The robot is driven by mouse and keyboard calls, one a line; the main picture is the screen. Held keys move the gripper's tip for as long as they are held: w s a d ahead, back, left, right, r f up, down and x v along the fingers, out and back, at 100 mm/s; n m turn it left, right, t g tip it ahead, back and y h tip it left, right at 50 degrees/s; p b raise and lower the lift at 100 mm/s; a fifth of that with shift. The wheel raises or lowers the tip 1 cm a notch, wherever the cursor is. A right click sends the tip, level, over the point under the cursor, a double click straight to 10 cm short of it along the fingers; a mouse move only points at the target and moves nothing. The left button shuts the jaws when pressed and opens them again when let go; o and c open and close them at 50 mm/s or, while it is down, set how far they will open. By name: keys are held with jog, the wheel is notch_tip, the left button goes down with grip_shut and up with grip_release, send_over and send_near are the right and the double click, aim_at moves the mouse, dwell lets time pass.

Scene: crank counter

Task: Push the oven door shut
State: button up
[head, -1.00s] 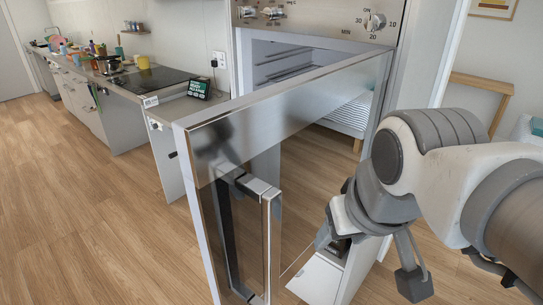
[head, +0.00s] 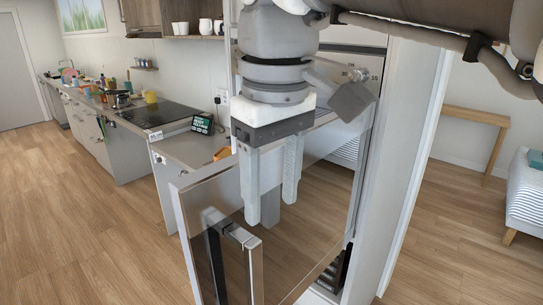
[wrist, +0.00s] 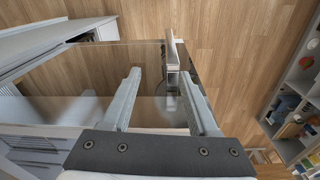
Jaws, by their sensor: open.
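In the wrist view the open fingers (wrist: 160,76) reach over the glass door (wrist: 95,62). The oven's inside is mostly hidden behind the arm.
A counter (head: 180,150) with a black hob (head: 158,113) and a small timer display (head: 202,123) runs along the left wall. Open wood floor (head: 100,235) lies left of the door. A wooden bench (head: 475,118) and a bed stand at the right.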

aim_at(255, 278)
jog(key=shift+n+g, duration=0.4)
jog(key=shift+n, duration=0.3)
jog(key=shift+s+a+f+b, duration=0.1)
jog(key=shift+a+f+b, duration=0.3)
jog(key=shift+f, duration=2.05)
jog(key=shift+s+a+f+b, duration=0.1)
jog(key=shift+a+f+b, duration=0.25)
jog(key=shift+f, duration=2.05)
jog(key=shift+a+f+b, duration=0.3)
jog(key=shift+a+f, duration=0.15)
jog(key=shift+f, duration=2)
grip_shut()
